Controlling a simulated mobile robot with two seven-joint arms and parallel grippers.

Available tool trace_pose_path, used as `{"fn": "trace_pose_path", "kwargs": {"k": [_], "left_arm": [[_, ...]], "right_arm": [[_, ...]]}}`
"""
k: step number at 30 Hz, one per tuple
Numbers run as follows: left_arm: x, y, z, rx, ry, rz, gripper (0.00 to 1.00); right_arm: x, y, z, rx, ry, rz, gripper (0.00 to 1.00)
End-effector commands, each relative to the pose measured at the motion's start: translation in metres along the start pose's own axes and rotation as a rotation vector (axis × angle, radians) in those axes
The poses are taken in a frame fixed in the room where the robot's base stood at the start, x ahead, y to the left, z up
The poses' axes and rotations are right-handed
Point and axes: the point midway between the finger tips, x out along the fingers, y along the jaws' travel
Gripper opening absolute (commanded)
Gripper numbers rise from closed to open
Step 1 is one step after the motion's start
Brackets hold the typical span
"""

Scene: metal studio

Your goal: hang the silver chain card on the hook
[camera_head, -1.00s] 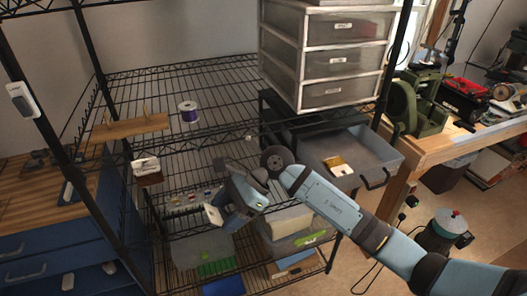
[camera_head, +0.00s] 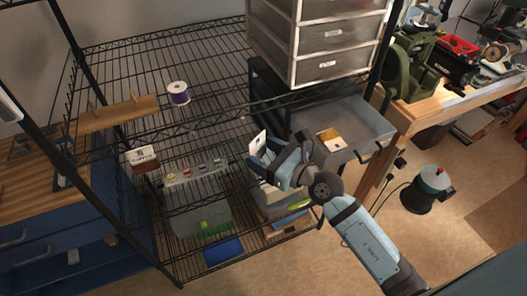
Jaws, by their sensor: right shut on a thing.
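My right gripper (camera_head: 266,160) is shut on a white card (camera_head: 258,143), which stands up from the fingers in front of the wire rack. The card's print and any chain on it are too small to make out. A wooden board with upright pegs (camera_head: 118,113) lies on the rack's left side. A white and brown card (camera_head: 142,160) hangs at the rack's front edge below this board; the hook behind it is hard to see. Another card, white and yellow (camera_head: 331,140), lies in the open grey drawer (camera_head: 363,139). My left gripper is not in view.
Small coloured items (camera_head: 200,170) sit on a lower shelf, above a clear bin (camera_head: 190,222). A drawer tower (camera_head: 325,40) and a wooden workbench (camera_head: 440,110) stand to the right.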

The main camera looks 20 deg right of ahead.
Motion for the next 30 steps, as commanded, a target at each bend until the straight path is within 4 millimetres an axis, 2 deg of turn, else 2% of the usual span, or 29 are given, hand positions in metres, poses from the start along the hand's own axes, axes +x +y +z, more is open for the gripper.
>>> {"fn": "trace_pose_path", "kwargs": {"k": [30], "left_arm": [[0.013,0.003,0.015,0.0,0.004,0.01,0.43]], "right_arm": [[0.054,-0.03,-0.007,0.0,0.0,0.002,0.44]]}}
